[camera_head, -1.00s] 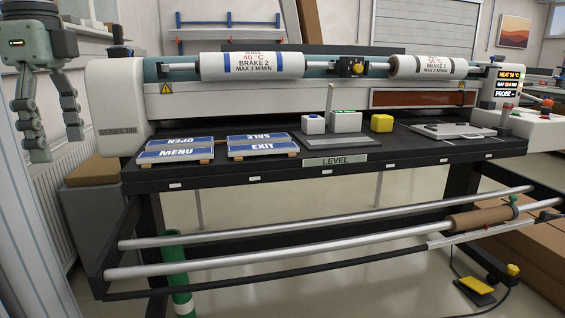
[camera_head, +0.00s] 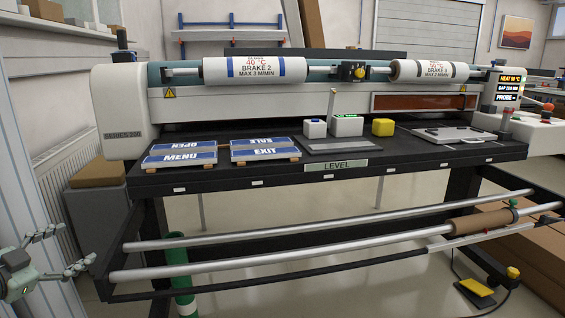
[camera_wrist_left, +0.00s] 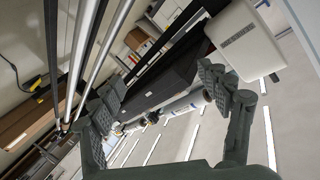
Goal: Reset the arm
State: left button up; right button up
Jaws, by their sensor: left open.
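My left gripper (camera_head: 68,250) is at the lower left of the head view, low and to the left of the laminating machine (camera_head: 270,108). Its two fingers are spread apart with nothing between them, and they point right toward the machine's lower frame. The left wrist view shows the open fingers (camera_wrist_left: 170,98) at both sides, with the machine seen tilted beyond them. The gripper appears apart from the machine. My right gripper is not in view.
The machine's black table (camera_head: 225,178) holds sign panels (camera_head: 180,155), small white boxes, a yellow block (camera_head: 383,127) and a grey plate. Silver bars (camera_head: 330,250) run below it. A green tube (camera_head: 180,272) stands near the gripper. A yellow pedal (camera_head: 477,287) lies on the floor at right.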

pick_arm(q)
jog(key=s+d+f+n+g+y, duration=0.1)
jog(key=s+f+n+g+y, duration=0.1)
jog(key=s+f, duration=0.35)
jog(key=s+f+n+g+y, duration=0.1)
jog(key=s+f+n+y, duration=0.2)
jog(key=f, duration=0.6)
jog(key=s+d+f+n+g+y, duration=0.15)
jog(key=s+f, duration=0.25)
jog(key=f, duration=0.4)
jog(key=s+d+f+g+h, duration=0.1)
jog(key=s+d+f+g, duration=0.3)
jog(key=s+d, duration=0.4)
jog(key=s+d+f+g+h+p, duration=0.1)
jog(key=s+d+f+g, duration=0.3)
jog(key=s+d+f, duration=0.3)
jog(key=d+n, duration=0.1)
jog(key=d, duration=0.1)
jog(key=shift+s+d, duration=0.35)
jog(key=shift+s, duration=0.05)
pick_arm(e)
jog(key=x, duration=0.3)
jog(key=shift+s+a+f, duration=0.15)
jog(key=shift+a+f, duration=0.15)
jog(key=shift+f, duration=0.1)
pick_arm(q)
jog(key=shift+f, duration=0.1)
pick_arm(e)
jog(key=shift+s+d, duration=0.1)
